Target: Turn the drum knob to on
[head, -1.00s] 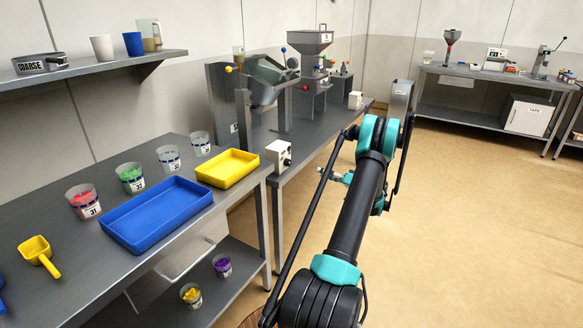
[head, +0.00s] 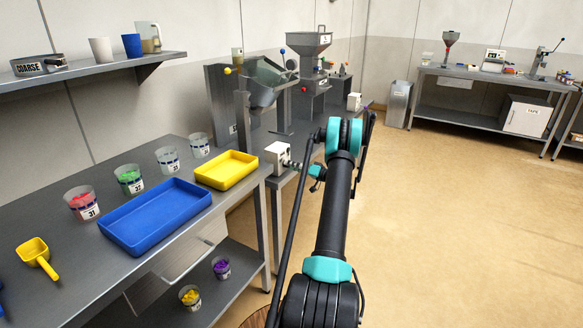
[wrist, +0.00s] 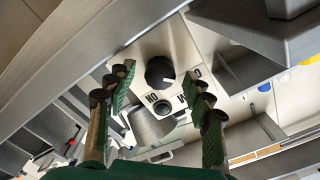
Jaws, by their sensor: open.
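The drum knob (wrist: 160,71) is a round black dial with a white pointer line. It is on the face of a white control box (head: 278,153) at the edge of the steel bench. Beneath the knob in the wrist view are upside-down letters reading ON and another label partly hidden by a finger. My gripper (wrist: 158,79) is open, with one green-padded finger on each side of the knob in that view. I cannot tell whether the fingers touch it. In the head view my gripper (head: 297,166) is right at the box and the knob is hidden.
The tilted drum machine (head: 268,86) stands behind the box on the bench. A yellow tray (head: 227,171) and a blue tray (head: 155,216) lie on the nearer table, left of my arm. The floor (head: 440,220) to the right is clear.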

